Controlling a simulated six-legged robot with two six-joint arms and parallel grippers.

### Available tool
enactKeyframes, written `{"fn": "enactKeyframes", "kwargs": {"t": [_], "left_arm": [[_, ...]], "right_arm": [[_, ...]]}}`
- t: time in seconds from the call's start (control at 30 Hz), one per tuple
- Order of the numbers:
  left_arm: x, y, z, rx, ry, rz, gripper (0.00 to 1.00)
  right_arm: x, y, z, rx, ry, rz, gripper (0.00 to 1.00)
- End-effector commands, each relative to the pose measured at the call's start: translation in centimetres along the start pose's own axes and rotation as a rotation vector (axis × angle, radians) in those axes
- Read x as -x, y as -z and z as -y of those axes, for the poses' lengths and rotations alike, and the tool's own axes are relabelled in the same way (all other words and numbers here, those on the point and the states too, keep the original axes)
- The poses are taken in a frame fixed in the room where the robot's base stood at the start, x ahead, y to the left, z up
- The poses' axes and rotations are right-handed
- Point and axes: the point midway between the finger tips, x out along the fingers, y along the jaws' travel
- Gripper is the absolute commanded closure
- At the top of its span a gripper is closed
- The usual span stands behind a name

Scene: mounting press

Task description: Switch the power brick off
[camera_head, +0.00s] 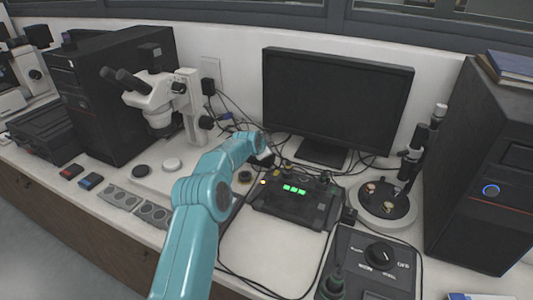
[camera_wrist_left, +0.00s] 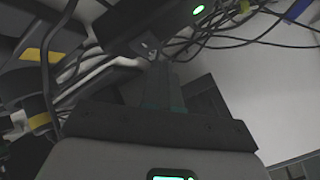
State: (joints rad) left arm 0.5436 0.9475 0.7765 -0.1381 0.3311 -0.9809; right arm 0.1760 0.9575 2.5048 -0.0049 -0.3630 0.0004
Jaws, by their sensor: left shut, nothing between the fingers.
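A dark box with a small lit green light (camera_wrist_left: 198,10) shows at the top of the left wrist view, and it looks like the power brick. I cannot make out its switch. In the head view I cannot pick out the brick; it may be hidden behind my arm or the black unit. My left gripper (camera_wrist_left: 150,50) is shut and empty, with its fingertips close to the lower edge of the dark box; I cannot tell if they touch. In the head view my left gripper (camera_head: 266,160) is small and dark among cables behind the black unit. My right gripper is not in view.
A black control unit (camera_head: 318,212) with green displays stands right of my arm. Behind it are a monitor (camera_head: 338,95) and loose cables (camera_wrist_left: 265,38). A microscope (camera_head: 158,100) stands left, a dial box (camera_head: 348,252) at front right. White bench (camera_head: 262,250) is clear in front.

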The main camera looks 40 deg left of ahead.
Motion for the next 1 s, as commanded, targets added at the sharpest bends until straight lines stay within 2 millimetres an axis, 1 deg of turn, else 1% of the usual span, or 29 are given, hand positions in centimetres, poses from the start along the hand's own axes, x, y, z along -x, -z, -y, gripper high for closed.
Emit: {"fn": "enactKeyframes", "kwargs": {"t": [0.63, 1.0], "left_arm": [[-0.53, -0.4, -0.39, 0.0, 0.0, 0.0, 1.0], [-0.29, -0.22, -0.2, 0.0, 0.0, 0.0, 1.0]], "right_arm": [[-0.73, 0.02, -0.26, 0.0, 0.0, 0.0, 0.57], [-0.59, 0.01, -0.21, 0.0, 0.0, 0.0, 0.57]]}}
